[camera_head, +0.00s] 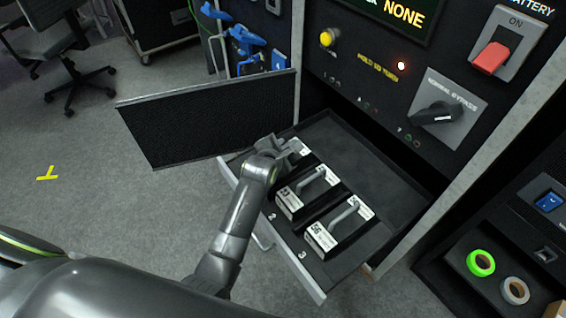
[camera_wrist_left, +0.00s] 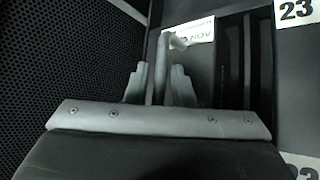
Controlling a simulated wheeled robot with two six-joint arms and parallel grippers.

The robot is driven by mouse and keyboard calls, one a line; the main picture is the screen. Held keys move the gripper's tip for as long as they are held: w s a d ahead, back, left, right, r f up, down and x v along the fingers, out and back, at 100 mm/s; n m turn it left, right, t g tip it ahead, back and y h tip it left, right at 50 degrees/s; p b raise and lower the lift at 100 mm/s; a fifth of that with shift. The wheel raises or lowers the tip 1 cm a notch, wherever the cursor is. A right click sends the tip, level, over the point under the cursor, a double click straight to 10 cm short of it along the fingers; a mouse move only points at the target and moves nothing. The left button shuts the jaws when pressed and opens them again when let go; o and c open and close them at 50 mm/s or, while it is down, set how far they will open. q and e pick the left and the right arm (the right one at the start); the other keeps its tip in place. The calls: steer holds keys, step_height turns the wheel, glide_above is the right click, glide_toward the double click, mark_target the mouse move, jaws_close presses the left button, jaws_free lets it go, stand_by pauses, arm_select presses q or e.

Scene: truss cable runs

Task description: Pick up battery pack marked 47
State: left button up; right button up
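My left gripper (camera_head: 292,150) is over the battery pack at the far-left end of the open drawer and hides most of that pack; I cannot read its number. In the left wrist view my left gripper (camera_wrist_left: 160,88) has its fingers on either side of the pack's grey handle (camera_wrist_left: 176,41); whether they press on it is unclear. A white label (camera_wrist_left: 192,32) shows behind the handle. A pack that seems marked 23 (camera_head: 288,199) sits in the middle, and one marked 56 (camera_head: 320,238) at the near end. My right gripper is not in view.
The drawer (camera_head: 378,199) has bare room behind the packs. An open black mesh door (camera_head: 210,120) stands left of it. The control panel with a red switch (camera_head: 491,58) and black knob (camera_head: 437,113) rises behind. Tape rolls (camera_head: 481,263) lie at the right.

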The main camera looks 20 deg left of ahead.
arm_select(q)
steer(key=shift+s, duration=0.1)
steer(key=shift+c, duration=0.4)
jaws_close()
stand_by(0.8)
steer(key=shift+r, duration=0.15)
